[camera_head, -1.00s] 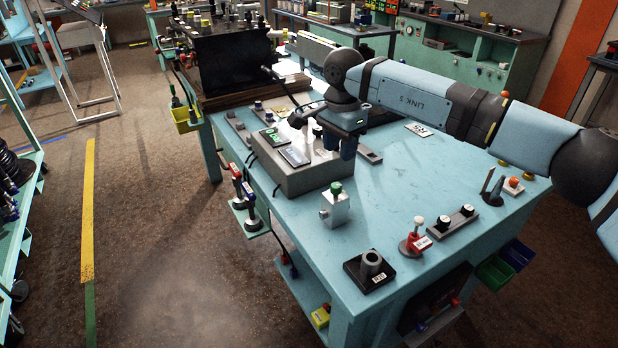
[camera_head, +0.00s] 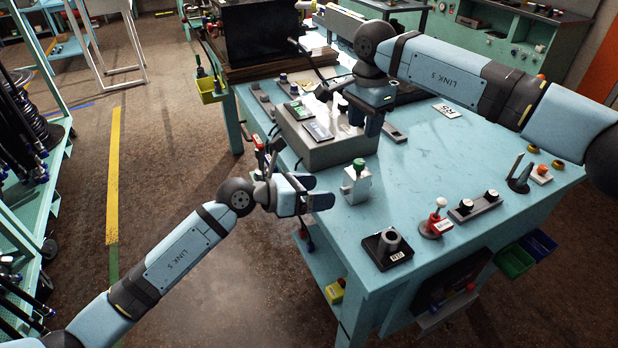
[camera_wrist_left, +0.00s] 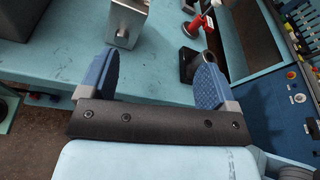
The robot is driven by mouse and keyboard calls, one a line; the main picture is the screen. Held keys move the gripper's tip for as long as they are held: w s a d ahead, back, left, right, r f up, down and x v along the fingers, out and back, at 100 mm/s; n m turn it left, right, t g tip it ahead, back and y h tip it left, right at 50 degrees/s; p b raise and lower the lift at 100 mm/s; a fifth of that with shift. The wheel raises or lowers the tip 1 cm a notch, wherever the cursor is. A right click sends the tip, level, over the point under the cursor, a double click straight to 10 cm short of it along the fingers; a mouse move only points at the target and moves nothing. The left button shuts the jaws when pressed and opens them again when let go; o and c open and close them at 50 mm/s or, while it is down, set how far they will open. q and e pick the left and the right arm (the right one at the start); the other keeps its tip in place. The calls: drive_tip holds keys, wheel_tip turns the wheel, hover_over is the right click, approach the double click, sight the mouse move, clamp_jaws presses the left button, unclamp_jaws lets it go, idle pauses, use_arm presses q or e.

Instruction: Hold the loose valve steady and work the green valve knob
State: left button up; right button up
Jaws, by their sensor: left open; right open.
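The loose valve (camera_head: 357,188) is a pale metal block standing upright near the left edge of the teal workbench. Its green knob (camera_head: 359,166) is on top. My left gripper (camera_head: 325,192) is open and empty at the bench edge, just left of the valve and apart from it. In the left wrist view the valve's metal body (camera_wrist_left: 126,22) shows beyond the open fingers (camera_wrist_left: 152,68); its knob is out of frame.
The grey box (camera_head: 325,150) with labelled panels stands behind the valve. A black block with a grey socket (camera_head: 388,248) and a red valve with a white knob (camera_head: 436,221) stand to the front right. The bench middle (camera_head: 450,150) is clear.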

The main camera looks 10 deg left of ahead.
sight(348, 179)
use_arm(q)
drive_tip(key=w+d+f, duration=0.1)
drive_tip(key=w+d, duration=0.2)
drive_tip(key=w+d+f+m+y, duration=0.1)
drive_tip(key=w+d+f, duration=0.1)
drive_tip(key=w, duration=0.2)
drive_tip(key=w+d+f+m+y, duration=0.1)
drive_tip(key=w+d, duration=0.2)
drive_tip(key=shift+w+d+f, duration=0.2)
drive_tip(key=shift+d+f, duration=0.1)
drive_tip(key=shift+f, duration=0.05)
